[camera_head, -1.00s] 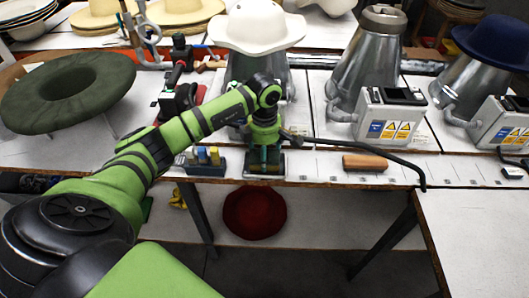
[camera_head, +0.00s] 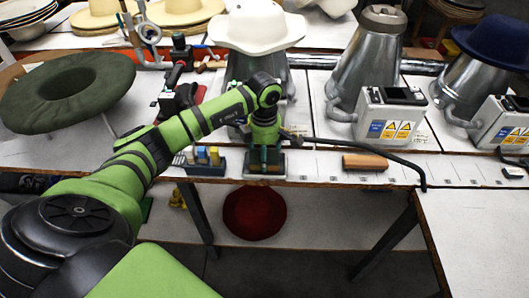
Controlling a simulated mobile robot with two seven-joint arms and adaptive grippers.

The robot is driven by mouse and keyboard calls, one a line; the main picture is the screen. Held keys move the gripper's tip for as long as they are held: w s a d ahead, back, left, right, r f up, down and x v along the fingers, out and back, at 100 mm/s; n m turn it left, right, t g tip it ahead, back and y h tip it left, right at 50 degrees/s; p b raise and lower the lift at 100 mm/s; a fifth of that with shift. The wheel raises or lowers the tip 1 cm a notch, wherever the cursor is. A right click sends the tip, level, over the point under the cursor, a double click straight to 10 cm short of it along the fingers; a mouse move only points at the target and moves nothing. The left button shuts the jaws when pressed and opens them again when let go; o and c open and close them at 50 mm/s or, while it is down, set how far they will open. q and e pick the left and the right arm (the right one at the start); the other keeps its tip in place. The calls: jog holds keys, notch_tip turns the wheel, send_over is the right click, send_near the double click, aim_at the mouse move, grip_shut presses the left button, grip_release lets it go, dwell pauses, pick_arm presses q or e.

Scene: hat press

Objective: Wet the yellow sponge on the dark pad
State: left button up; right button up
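My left gripper (camera_head: 265,157) points down at the front of the workbench, below the white hat, over a small dark green pad or tray (camera_head: 264,172). Its fingers blend with the dark parts around them, so I cannot tell whether they are open, shut or holding something. Just to its left, a dark blue holder (camera_head: 205,170) carries small upright blocks, with a yellow one (camera_head: 214,155) at its right side. I cannot tell whether this yellow block is the sponge. My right gripper is not in view.
An orange-brown block (camera_head: 365,162) lies on the bench to the right, near a curved black rod (camera_head: 390,152). A white hat (camera_head: 256,27) sits on a metal form behind my gripper. A dark green hat (camera_head: 67,90) is at left. Metal cones with control boxes (camera_head: 394,115) stand at right.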

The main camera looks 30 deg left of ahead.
pick_arm(q)
jog(key=shift+f, duration=0.1)
jog(key=shift+r+p, duration=0.55)
jog(key=shift+r, duration=0.2)
jog(key=shift+r+p, duration=1.75)
jog(key=shift+r, duration=1.05)
